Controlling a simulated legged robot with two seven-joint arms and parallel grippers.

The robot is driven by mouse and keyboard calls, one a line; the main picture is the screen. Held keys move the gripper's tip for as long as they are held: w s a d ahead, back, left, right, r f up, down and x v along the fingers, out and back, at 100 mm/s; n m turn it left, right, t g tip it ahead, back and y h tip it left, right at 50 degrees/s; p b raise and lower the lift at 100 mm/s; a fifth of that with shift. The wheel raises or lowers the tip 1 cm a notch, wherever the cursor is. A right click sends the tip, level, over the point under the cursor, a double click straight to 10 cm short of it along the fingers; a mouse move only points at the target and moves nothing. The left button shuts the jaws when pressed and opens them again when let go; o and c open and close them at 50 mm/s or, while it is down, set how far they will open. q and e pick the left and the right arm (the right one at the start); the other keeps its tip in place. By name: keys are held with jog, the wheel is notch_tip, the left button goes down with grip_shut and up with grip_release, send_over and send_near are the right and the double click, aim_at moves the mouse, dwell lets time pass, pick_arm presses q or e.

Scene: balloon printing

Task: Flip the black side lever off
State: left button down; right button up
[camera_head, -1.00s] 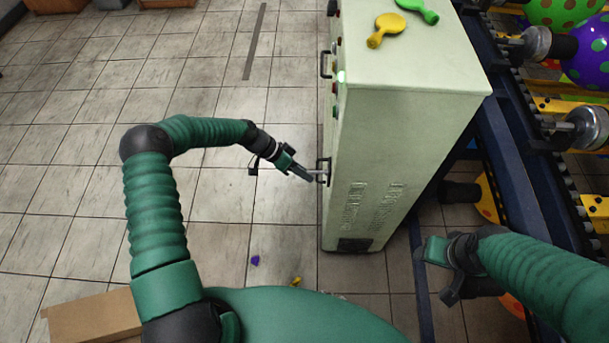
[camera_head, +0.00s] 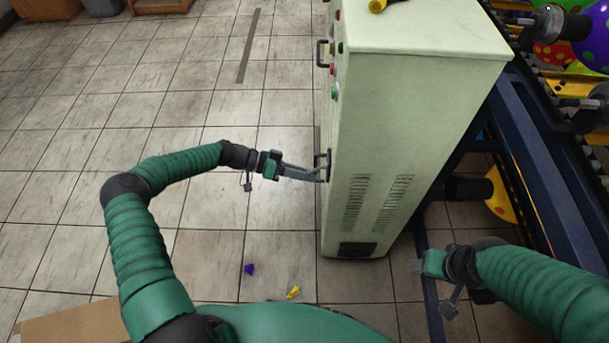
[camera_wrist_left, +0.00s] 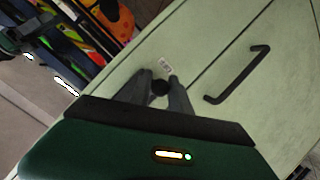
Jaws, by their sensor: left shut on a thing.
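The black side lever (camera_wrist_left: 160,88) shows in the left wrist view as a dark round end between my left gripper's fingers (camera_wrist_left: 161,90). In the head view my left gripper (camera_head: 322,175) reaches the left side of the pale green cabinet (camera_head: 420,110), just below a black handle (camera_head: 318,160). The gripper is shut on the lever; its fingers hide most of it. My right gripper (camera_head: 419,266) is at the lower right, apart from the cabinet; its fingers are too hidden to tell their state.
A second black handle (camera_head: 322,53) and several buttons (camera_head: 335,68) are higher on the cabinet's side. A conveyor frame (camera_head: 530,130) with balloons stands at the right. The tiled floor left of the cabinet is mostly clear, with a cardboard box (camera_head: 62,322) at the lower left.

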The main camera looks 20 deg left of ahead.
pick_arm(q)
jog(key=shift+w+a+f, duration=0.1)
jog(key=shift+a, duration=0.05)
jog(key=c, duration=1.5)
grip_release()
jog(key=shift+o, duration=1.3)
jog(key=shift+f, duration=0.1)
jog(key=shift+a+r, duration=0.25)
jog(key=shift+a, duration=0.1)
jog(key=p+v, duration=0.2)
jog(key=v, duration=1.4)
jog(key=shift+f, duration=0.1)
